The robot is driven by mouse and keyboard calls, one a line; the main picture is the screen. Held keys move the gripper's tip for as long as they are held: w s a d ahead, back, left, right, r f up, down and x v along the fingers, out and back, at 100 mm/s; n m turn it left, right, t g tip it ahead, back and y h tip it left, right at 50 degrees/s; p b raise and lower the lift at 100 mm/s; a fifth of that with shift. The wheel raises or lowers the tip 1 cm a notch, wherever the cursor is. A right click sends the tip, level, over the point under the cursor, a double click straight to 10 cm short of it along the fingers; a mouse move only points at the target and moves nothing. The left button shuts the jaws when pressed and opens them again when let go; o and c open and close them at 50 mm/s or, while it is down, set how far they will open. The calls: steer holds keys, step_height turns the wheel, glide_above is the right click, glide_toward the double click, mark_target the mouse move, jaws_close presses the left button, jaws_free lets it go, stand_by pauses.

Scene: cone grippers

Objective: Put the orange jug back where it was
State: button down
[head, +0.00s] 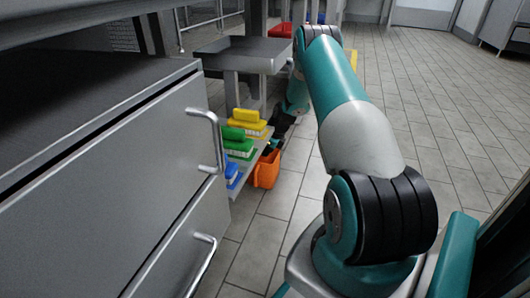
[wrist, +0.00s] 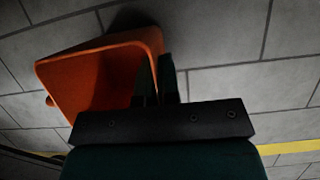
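The orange jug (head: 266,170) is beside the lower shelf of the steel table in the head view. In the wrist view the jug (wrist: 90,85) shows its open mouth, with a small spout on the left. My gripper (head: 281,127) is at the jug's upper right side. In the wrist view its two dark fingers (wrist: 156,75) are close together at the jug's right side, opposite the spout, where they appear shut on its handle. The handle itself is hidden by the fingers. The jug appears to hang over the tiled floor.
A low shelf holds yellow (head: 247,121), green (head: 236,141) and blue (head: 232,174) brushes. A steel cabinet (head: 110,190) with protruding handles fills the left. A steel table top (head: 243,54) overhangs the shelf. Tiled floor (head: 440,110) is open on the right.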

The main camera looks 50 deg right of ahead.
steer(key=c, duration=1.4)
jaws_free()
steer(key=shift+f, duration=0.15)
steer(key=shift+o, duration=0.2)
steer(key=p+v, duration=0.7)
steer(key=v, duration=0.4)
steer(key=shift+a+p, duration=0.1)
steer(key=shift+p, duration=0.2)
steer(key=shift+s+r, duration=0.3)
steer(key=shift+r, duration=0.3)
